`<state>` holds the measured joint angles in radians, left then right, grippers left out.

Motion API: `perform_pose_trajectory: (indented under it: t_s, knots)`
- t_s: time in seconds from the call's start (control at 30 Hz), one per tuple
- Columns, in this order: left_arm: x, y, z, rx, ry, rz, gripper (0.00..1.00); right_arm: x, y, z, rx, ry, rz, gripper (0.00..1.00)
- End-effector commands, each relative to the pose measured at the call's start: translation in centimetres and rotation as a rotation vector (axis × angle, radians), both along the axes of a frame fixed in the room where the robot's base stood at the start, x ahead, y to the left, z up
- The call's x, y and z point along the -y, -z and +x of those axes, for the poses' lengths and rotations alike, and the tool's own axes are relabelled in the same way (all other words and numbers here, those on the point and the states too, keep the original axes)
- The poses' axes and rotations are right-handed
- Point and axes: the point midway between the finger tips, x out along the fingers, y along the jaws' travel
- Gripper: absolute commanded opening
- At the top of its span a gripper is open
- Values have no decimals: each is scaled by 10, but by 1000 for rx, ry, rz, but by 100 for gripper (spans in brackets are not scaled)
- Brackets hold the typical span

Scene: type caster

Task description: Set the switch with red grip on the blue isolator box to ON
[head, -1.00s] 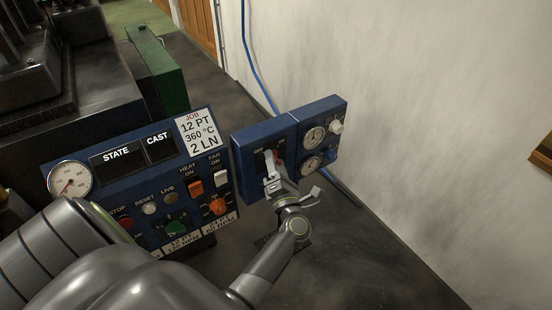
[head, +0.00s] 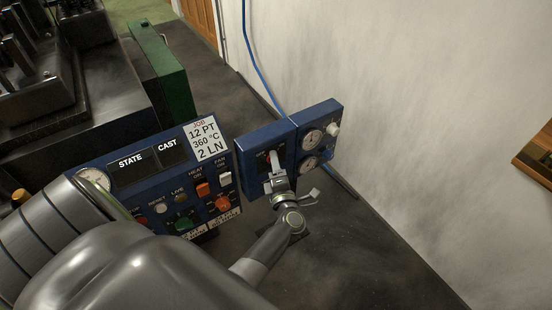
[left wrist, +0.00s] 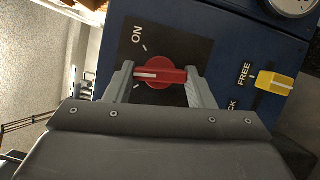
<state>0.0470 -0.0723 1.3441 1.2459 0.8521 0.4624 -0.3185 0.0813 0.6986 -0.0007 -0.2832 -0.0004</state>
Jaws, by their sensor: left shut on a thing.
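My left gripper (head: 273,165) is shut on the red grip, with one finger on each end in the left wrist view (left wrist: 160,80). In the head view, the gripper hides most of the switch. My right gripper is not in view.
A yellow lever (left wrist: 275,85) marked FREE sits near the switch. A gauge panel (head: 318,135) adjoins the isolator box. The control panel (head: 160,185) with buttons and knobs stands left. A pale wall (head: 400,120) is close on the right.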

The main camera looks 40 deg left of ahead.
Motion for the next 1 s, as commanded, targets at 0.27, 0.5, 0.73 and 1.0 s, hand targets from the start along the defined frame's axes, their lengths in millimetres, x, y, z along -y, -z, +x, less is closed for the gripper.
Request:
perform_pose_trajectory:
  t_s: [0.27, 0.5, 0.73, 1.0]
  knots:
    - [0, -12, 1, -242, 2, 100, 26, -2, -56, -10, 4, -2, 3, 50]
    - [0, -12, 1, -452, 2, 187, 26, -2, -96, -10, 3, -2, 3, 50]
    - [1, -11, 2, -638, 2, 264, 26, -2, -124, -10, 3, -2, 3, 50]
    - [1, -9, 2, -800, 2, 331, 26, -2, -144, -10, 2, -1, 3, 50]
